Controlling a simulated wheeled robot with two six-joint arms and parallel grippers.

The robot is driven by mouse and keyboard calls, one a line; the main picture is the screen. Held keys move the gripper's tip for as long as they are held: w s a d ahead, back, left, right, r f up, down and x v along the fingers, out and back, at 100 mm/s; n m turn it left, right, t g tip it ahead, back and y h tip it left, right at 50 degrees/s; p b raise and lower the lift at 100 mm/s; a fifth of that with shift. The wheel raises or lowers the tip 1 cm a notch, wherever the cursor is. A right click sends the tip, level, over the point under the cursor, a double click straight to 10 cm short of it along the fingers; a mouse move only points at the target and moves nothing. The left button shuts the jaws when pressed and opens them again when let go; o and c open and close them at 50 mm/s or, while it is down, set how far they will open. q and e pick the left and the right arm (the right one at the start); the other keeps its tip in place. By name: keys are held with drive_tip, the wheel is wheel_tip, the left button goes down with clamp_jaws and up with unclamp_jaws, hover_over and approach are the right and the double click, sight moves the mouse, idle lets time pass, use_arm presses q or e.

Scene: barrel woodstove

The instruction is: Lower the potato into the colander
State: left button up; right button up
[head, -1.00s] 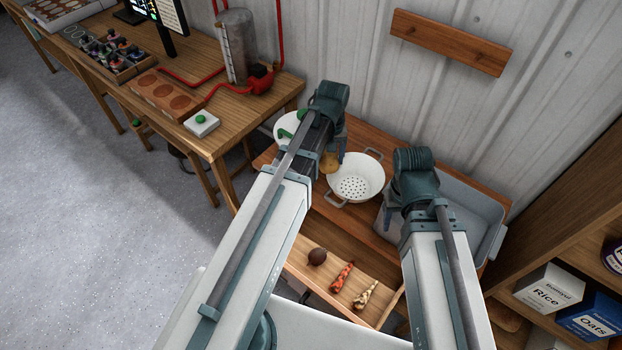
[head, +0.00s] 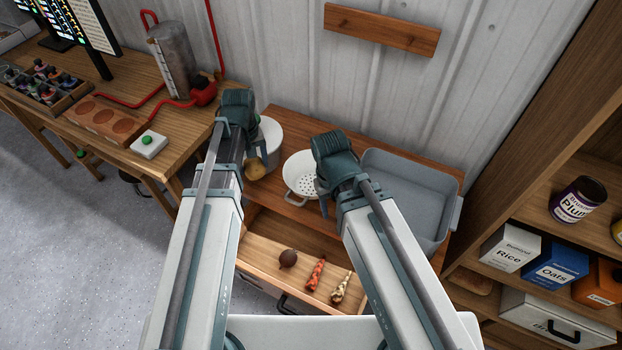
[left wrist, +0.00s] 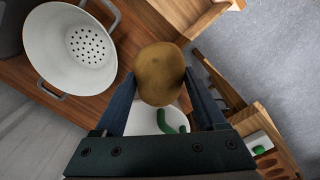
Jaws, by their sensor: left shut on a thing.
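My left gripper (head: 258,160) is shut on a brown potato (head: 254,169). The potato also shows between the fingers in the left wrist view (left wrist: 160,74). The white colander (head: 298,168), with holes in its base and two handles, stands on the wooden bench, right of the potato. The potato appears beside the colander, not over it. The colander looks empty in the left wrist view (left wrist: 70,48). My right gripper (head: 322,188) is in front of the colander's right side and hides part of it. Its fingers are too hidden to tell their opening.
A white pot (head: 270,134) stands behind my left gripper. A grey basin (head: 408,195) is right of the colander. A shelf with boxes is at right.

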use_arm(q)
drive_tip(key=shift+w+d+r, duration=0.1)
drive_tip(key=shift+d+r, duration=0.05)
drive_tip(key=shift+d, duration=0.05)
drive_tip(key=w+d+r+p, duration=0.2)
drive_tip(key=d+r+p, duration=0.1)
drive_tip(key=d, duration=0.3)
drive_tip(key=b, duration=0.6)
hover_over(312, 184)
wheel_tip(312, 184, down, 6)
drive_tip(key=shift+f, duration=0.1)
drive_tip(key=shift+f+b, duration=3.55)
drive_tip(key=shift+f, duration=0.05)
drive_tip(key=shift+f+b, duration=2.3)
